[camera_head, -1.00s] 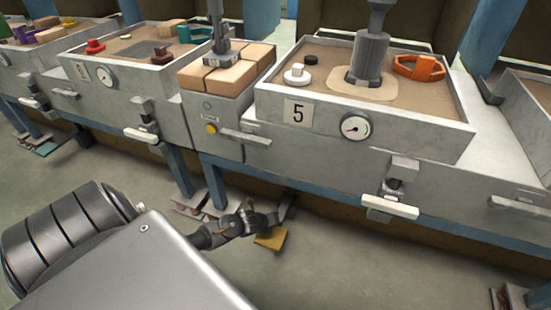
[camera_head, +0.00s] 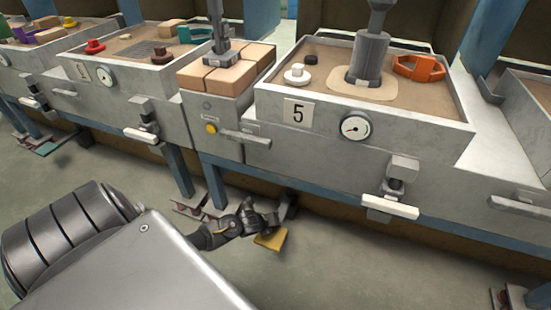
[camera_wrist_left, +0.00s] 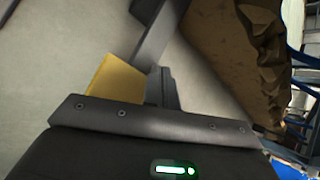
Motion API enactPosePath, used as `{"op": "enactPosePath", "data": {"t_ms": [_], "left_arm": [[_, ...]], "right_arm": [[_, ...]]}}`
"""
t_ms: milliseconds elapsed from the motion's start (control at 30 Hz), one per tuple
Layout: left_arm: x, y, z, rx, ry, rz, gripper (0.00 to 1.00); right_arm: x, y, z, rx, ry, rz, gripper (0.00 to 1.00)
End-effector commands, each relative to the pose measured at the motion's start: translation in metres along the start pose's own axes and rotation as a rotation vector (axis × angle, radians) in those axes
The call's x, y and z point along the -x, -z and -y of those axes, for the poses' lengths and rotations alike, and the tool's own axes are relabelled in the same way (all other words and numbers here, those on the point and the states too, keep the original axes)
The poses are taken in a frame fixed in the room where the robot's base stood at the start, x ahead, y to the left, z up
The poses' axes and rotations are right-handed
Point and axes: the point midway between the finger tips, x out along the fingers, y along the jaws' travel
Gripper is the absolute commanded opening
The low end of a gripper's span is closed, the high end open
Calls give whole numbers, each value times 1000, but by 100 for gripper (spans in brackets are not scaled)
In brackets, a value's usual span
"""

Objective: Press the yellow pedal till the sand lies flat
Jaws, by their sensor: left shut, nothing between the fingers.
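The yellow pedal (camera_head: 270,241) is low, near the floor, under the front of the sand box marked 5 (camera_head: 275,112). It also shows in the left wrist view (camera_wrist_left: 117,80), partly hidden behind my gripper. My left gripper (camera_head: 272,216) is shut and empty, right beside and above the pedal in the head view; I cannot tell whether it touches it. Its fingers (camera_wrist_left: 164,88) also show in the wrist view. The sand (camera_head: 322,72) in box 5 lies around a grey post (camera_head: 368,58) on a pale patch. My right gripper is not in view.
On box 5's sand are an orange ring (camera_head: 418,67), a white knob (camera_head: 296,74) and a small black disc (camera_head: 311,60). A round gauge (camera_head: 355,127) and a white-handled lever (camera_head: 390,206) are on its front. Blue legs (camera_head: 216,187) stand left of the pedal. Floor in front is clear.

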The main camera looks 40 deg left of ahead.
Motion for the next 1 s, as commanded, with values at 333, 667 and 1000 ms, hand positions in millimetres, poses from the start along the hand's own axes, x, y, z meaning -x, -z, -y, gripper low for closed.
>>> {"op": "enactPosePath", "data": {"t_ms": [333, 667, 1000], "left_arm": [[0, 0, 0, 0, 0, 0, 0], [-6, 4, -5, 0, 0, 0, 0], [-6, 4, -5, 0, 0, 0, 0]], "right_arm": [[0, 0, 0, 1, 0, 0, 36], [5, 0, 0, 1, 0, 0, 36], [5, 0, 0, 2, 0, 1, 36]]}}
